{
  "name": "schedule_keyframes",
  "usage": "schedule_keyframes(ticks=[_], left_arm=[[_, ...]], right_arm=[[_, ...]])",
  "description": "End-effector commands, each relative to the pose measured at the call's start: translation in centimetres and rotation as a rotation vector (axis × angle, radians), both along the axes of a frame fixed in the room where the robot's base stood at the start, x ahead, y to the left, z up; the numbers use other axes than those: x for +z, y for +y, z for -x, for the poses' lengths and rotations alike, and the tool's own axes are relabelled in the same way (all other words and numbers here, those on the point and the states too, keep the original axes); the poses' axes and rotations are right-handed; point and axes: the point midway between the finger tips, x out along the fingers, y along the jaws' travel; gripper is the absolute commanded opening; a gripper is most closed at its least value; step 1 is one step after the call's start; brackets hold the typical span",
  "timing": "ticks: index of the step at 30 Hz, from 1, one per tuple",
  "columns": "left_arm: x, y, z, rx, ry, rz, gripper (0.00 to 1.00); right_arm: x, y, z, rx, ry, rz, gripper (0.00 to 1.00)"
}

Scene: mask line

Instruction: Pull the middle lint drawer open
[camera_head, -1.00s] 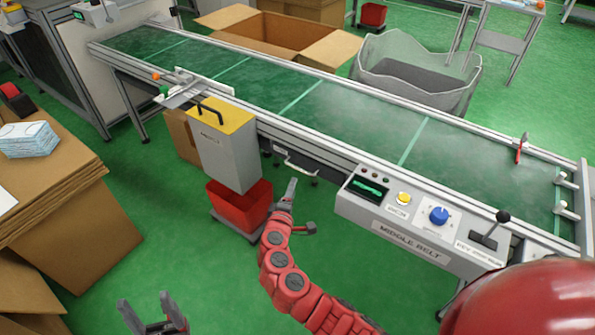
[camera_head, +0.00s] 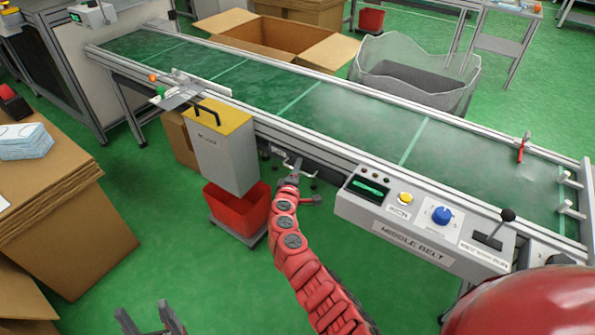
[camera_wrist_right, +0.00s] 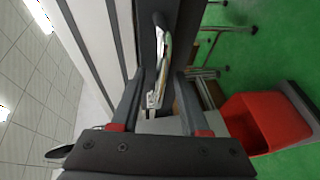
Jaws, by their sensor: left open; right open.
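The lint drawer's pale bar handle (camera_head: 308,172) is on the side of the belt frame, below the belt and left of the control box. My right gripper (camera_head: 293,166) is at the handle and partly hides it. In the right wrist view the curved handle (camera_wrist_right: 162,48) shows ahead, between the lines of the open fingers (camera_wrist_right: 160,85); I cannot tell whether they touch it. The drawer front is dark and hard to make out, and seems flush with the frame. My left gripper (camera_head: 146,312) is open and empty, low at the left over the floor.
The MIDDLE BELT control box (camera_head: 425,228) juts out right of the handle. A grey box with a yellow lid (camera_head: 225,150) hangs to the left, above a red bin (camera_head: 238,208). Cardboard boxes (camera_head: 75,215) stand at far left. Green floor in front is free.

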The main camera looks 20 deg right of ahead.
Motion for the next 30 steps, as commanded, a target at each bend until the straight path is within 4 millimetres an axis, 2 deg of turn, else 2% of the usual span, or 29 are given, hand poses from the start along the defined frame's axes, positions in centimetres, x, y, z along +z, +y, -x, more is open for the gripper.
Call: schedule_keyframes(ticks=[2, 9, 30], left_arm=[[0.01, 0.00, 0.00, 0.000, 0.000, 0.000, 0.66], [0.01, 0.00, 0.00, 0.000, 0.000, 0.000, 0.66], [0.00, 0.00, 0.00, 0.000, 0.000, 0.000, 0.66]], right_arm=[[-0.01, 0.00, 0.01, 0.000, 0.000, 0.000, 0.41], [-0.02, -0.01, 0.02, -0.001, 0.000, 0.000, 0.00], [-0.05, -0.04, 0.04, -0.002, 0.002, 0.001, 0.00]])
